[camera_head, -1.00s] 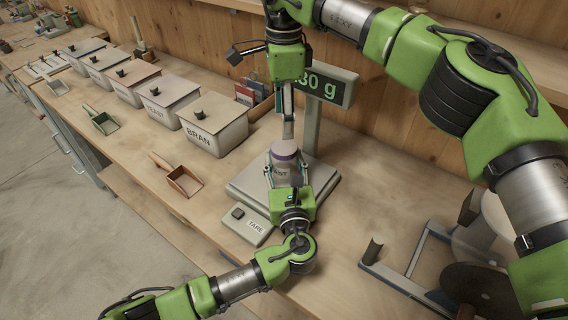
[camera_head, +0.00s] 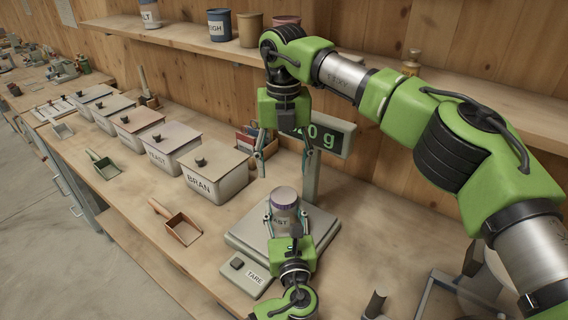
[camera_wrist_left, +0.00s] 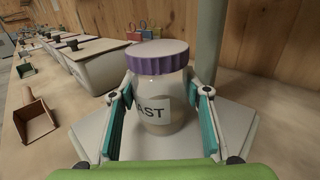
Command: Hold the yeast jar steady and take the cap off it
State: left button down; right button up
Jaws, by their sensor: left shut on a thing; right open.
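The yeast jar (camera_head: 285,217) stands upright on the scale's plate (camera_head: 323,226). It is pale, with a label of which "AST" can be read in the left wrist view (camera_wrist_left: 156,112). Its purple cap (camera_wrist_left: 158,56) is on the jar; it also shows in the head view (camera_head: 285,196). My left gripper (camera_head: 285,219) is shut on the jar's body, with one finger on each side below the cap. My right gripper (camera_head: 282,155) is open and empty, pointing down, above the jar and a little behind it, apart from the cap.
The scale's display (camera_head: 322,137) on its post (camera_head: 311,172) stands close behind and right of the jar. The BRAN bin (camera_head: 217,177) and a brown scoop (camera_head: 180,228) are to the left. A shelf (camera_head: 180,28) with tins runs above.

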aim_at(284, 195)
jog(key=m, duration=1.1)
jog(key=shift+m, duration=0.4)
jog(key=m, duration=0.5)
jog(key=shift+m, duration=0.3)
jog(key=m, duration=0.4)
jog(key=shift+f, duration=4)
